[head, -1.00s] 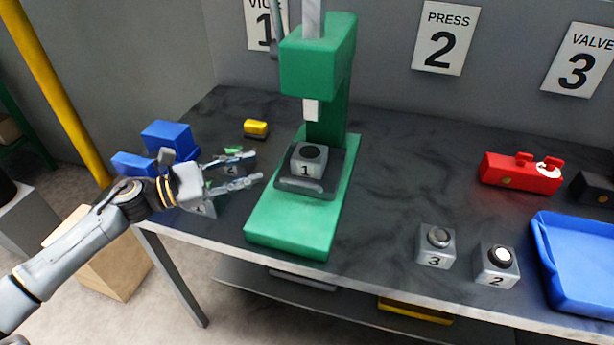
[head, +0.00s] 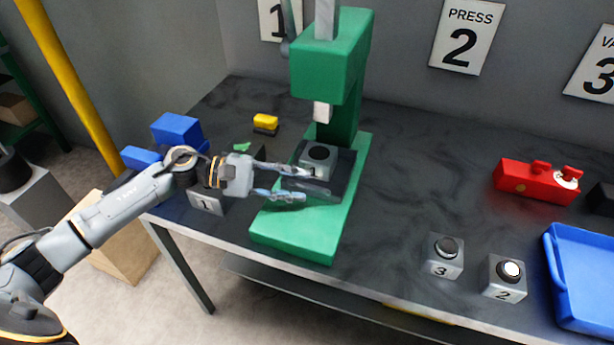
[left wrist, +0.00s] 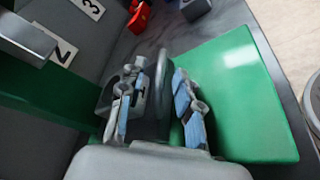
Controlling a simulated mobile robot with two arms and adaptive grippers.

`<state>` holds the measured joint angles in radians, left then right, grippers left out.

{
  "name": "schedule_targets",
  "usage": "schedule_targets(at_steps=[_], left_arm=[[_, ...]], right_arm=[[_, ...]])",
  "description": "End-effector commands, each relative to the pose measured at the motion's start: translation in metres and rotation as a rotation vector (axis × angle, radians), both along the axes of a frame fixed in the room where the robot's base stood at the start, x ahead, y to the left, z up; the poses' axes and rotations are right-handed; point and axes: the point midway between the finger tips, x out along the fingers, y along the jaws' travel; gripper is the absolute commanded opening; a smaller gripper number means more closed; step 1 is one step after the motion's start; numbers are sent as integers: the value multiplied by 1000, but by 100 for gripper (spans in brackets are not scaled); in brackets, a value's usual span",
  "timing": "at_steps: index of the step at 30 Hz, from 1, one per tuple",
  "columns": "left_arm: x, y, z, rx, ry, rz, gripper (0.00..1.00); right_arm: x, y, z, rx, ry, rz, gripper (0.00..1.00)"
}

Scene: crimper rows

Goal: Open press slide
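The green press (head: 332,70) stands on the dark bench, with its green base plate (head: 300,238) reaching toward the front edge. The dark press slide (head: 340,188) lies on that base, carrying a grey block marked 1 (head: 318,160) under the ram (head: 321,112). My left gripper (head: 302,183) is open at the slide's left front side, its two fingers apart. In the left wrist view the fingers (left wrist: 157,108) stand on either side of a dark grey part of the slide (left wrist: 158,85). I cannot tell whether they touch it. My right gripper is not in view.
Another grey block marked 1 (head: 206,200) and blue blocks (head: 177,130) sit near my left arm. A yellow item (head: 265,122) lies behind. Blocks marked 3 (head: 443,258) and 2 (head: 504,278), a red fixture (head: 536,182) and a blue tray (head: 563,300) are at right.

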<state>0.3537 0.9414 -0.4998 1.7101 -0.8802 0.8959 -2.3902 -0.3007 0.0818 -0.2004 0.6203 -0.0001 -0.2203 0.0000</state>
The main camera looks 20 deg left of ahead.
Motion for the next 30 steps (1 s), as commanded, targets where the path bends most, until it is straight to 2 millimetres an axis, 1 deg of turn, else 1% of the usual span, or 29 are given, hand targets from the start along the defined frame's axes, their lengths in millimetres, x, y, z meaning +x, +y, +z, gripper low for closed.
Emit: schedule_targets(at_steps=[1,6,10,17,18,20,21,22,30], left_arm=[[3,-8,2,-4,0,0,34],[7,-23,-3,-2,0,0,34],[9,-27,-6,-1,0,2,34],[9,-27,-7,-1,1,2,34],[9,-27,-7,-1,1,2,26],[9,-27,-6,-1,1,2,13],[9,-27,-6,-1,1,2,5],[9,-27,-6,-1,1,2,0],[8,-27,-7,-1,1,2,0]], right_arm=[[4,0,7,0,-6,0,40],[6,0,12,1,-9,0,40],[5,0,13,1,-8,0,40],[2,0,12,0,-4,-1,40],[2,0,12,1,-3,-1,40],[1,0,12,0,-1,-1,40],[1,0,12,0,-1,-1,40],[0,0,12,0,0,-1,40],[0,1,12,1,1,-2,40]])
